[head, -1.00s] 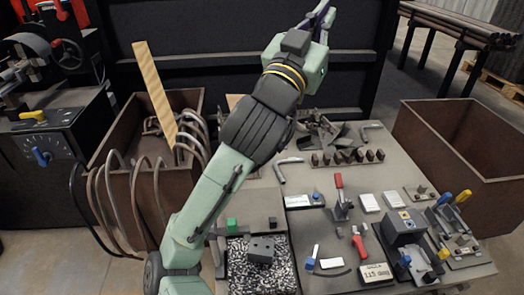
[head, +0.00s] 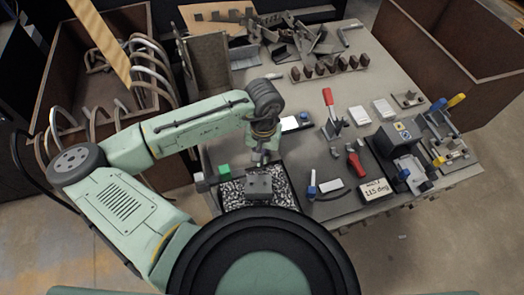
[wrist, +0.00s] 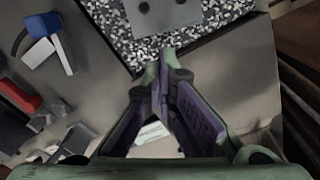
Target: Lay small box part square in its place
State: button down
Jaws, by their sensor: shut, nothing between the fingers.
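A small grey box part (head: 258,186) with dark holes in its top sits on a black-and-white speckled bed (head: 284,198) at the table's near edge. In the wrist view the box part (wrist: 165,14) is cut off by the top edge, and the speckled bed (wrist: 115,38) lies around it. My gripper (head: 261,158) is just behind the box part in the head view. In the wrist view my gripper (wrist: 163,62) has its fingertips together, empty, and apart from the box part in the picture. Its height above the bed is hard to tell.
A red-handled clamp (head: 329,110), red pliers-like tool (head: 356,160), blue-handled tool (head: 311,185) and label plate (head: 376,190) lie to the right. Brown bins (head: 455,45) flank the table. Bare tabletop shows behind the bed.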

aim_at(258, 187)
notch_tip(258, 187, down, 7)
jog(key=shift+w+f, duration=0.1)
jog(key=shift+f, duration=0.05)
dwell(0.4)
jog(key=shift+s+a+p, duration=0.15)
jog(key=shift+s+p, duration=0.25)
jog(key=shift+s, duration=0.65)
